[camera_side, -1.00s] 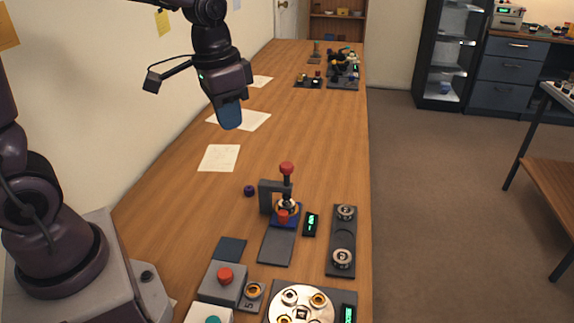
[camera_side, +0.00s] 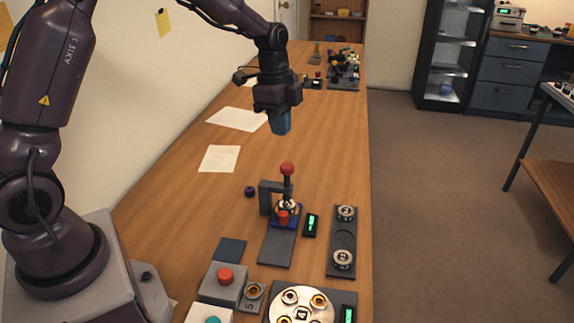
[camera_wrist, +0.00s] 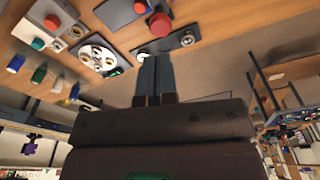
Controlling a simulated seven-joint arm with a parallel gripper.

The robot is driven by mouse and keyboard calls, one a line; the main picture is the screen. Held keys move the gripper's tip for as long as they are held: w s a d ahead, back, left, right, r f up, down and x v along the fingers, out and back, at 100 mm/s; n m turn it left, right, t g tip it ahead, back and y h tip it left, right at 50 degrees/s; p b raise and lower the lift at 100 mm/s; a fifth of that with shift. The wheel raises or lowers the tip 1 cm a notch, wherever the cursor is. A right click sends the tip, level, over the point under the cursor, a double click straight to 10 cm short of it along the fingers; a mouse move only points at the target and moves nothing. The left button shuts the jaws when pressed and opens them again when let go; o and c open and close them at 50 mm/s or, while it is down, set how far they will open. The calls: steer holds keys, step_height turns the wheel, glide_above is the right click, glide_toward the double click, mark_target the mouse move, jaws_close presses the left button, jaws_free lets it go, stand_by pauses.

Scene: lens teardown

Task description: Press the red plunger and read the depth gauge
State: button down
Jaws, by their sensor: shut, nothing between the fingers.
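The red plunger (camera_side: 287,169) stands upright on a grey press stand with a dark bracket (camera_side: 266,190), over a lens part on a blue base. A red knob (camera_side: 283,217) sits low at the front of the press. The depth gauge (camera_side: 311,224) is a small black box right of the press with a lit green display too small to read. My gripper (camera_side: 281,128) is shut and empty, pointing down above and behind the plunger, apart from it. In the wrist view the plunger's red top (camera_wrist: 160,24) shows beyond my closed fingertips (camera_wrist: 154,58).
A grey plate with two round lens parts (camera_side: 344,258) lies right of the gauge. In front are a box with a red button (camera_side: 225,275) and a round tray (camera_side: 301,307). White papers (camera_side: 219,158) lie behind.

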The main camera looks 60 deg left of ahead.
mark_target(285, 165)
steer(key=shift+f, duration=0.1)
steer(key=shift+w+d+f, duration=0.1)
steer(key=shift+d+f, duration=0.1)
steer(key=shift+f, duration=1.5)
steer(key=shift+w+d+f, duration=0.1)
steer(key=shift+d+f, duration=0.05)
steer(key=shift+f, duration=1.55)
steer(key=shift+f, duration=0.15)
